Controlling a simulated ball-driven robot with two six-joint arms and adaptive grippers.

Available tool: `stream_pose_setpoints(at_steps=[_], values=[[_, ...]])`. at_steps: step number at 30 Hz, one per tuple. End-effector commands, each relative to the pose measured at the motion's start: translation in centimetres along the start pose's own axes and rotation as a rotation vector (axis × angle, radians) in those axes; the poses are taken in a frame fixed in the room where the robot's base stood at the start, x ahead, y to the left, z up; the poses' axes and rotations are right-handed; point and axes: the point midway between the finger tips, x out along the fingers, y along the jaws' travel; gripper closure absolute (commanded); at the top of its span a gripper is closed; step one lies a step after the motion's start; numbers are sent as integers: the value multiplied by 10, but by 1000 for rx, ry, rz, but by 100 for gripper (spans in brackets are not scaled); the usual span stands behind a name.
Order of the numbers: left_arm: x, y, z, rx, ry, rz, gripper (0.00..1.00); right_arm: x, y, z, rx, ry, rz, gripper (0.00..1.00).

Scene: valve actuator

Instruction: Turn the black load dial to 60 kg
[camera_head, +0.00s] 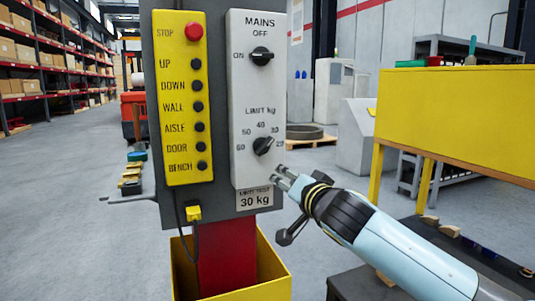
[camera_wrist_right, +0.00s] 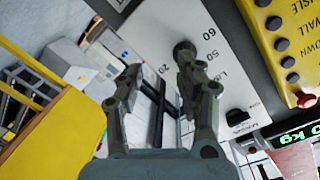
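The black load dial (camera_head: 263,146) sits on the white panel (camera_head: 241,100), under the "LIMIT kg" label. Its pale pointer mark is at the upper right, near 30, and the scale runs from 60 at left to 20 at right. A plate (camera_head: 259,199) below reads 30 kg. My right gripper (camera_head: 281,176) is just below and right of the dial in the head view. In the wrist view its two fingers (camera_wrist_right: 158,74) are spread with nothing between them. The dial (camera_wrist_right: 183,48) shows at the tip of the right-hand finger; contact cannot be told. My left gripper is not in view.
The mains switch (camera_head: 261,56) is above the dial. A yellow button box (camera_head: 182,100) with a red stop button (camera_head: 194,32) is on the left. A yellow bench (camera_head: 460,110) stands at right.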

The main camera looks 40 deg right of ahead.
Motion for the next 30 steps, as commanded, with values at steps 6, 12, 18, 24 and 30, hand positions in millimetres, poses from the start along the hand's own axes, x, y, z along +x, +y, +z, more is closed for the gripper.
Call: stream_pose_setpoints(at_steps=[6,12,18,24,30], values=[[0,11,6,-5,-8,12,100,1,-38,-34,83,64,-71,63],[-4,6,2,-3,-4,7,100,36,-41,-38,85,64,-70,63],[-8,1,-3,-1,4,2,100,75,-43,-39,84,62,-69,63],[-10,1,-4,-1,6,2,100,97,-44,-40,84,61,-71,63],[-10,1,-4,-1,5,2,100,101,-44,-39,83,60,-70,63]])
